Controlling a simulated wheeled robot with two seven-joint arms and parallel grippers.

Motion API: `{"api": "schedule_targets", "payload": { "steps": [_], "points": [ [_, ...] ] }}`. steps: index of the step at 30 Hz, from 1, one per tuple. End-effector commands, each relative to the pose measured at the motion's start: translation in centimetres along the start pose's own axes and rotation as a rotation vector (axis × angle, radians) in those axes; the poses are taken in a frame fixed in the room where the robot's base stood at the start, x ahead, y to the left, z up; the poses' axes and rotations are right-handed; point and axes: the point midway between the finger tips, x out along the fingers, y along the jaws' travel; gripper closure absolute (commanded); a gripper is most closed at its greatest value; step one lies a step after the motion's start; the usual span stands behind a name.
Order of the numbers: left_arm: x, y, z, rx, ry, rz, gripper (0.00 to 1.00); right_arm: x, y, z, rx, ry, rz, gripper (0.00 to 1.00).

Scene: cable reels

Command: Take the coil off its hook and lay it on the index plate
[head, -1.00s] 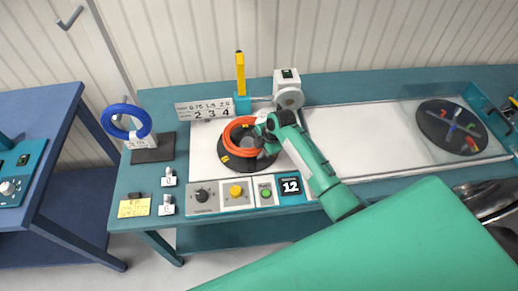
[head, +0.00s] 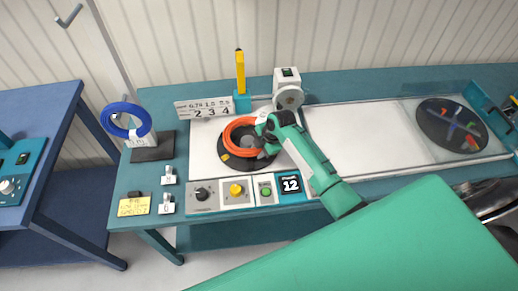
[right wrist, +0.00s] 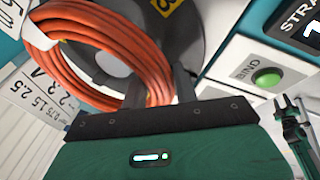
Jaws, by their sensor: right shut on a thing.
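The orange coil (head: 231,132) is over the round black index plate (head: 232,161) on the bench, away from any hook. It overlaps the plate, and I cannot tell if it rests fully on it. My right gripper (head: 264,149) is shut on the coil's right side. In the right wrist view the coil (right wrist: 112,42) passes between the two dark fingers (right wrist: 160,88), with the plate (right wrist: 198,30) behind it. A small green gripper with parted dark fingers, seemingly my left one (right wrist: 293,103), shows at that view's right edge. An empty wall hook (head: 69,16) is at the upper left.
A blue coil (head: 123,112) hangs on a stand at the left of the bench. A yellow post (head: 240,70) and a white reel device (head: 288,90) stand behind the plate. Knobs and a green button (head: 266,191) line the front. The white bench surface (head: 355,130) to the right is clear.

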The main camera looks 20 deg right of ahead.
Motion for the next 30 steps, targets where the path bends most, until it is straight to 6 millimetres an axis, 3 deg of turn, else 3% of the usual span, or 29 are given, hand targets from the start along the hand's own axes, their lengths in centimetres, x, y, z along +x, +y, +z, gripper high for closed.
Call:
{"api": "schedule_targets", "payload": {
  "steps": [30],
  "points": [
    [0.40,0.04,0.02,-0.001,0.000,0.000,0.53,0.79,-0.10,0.22,0.000,0.000,0.005,1.00]
  ]
}}
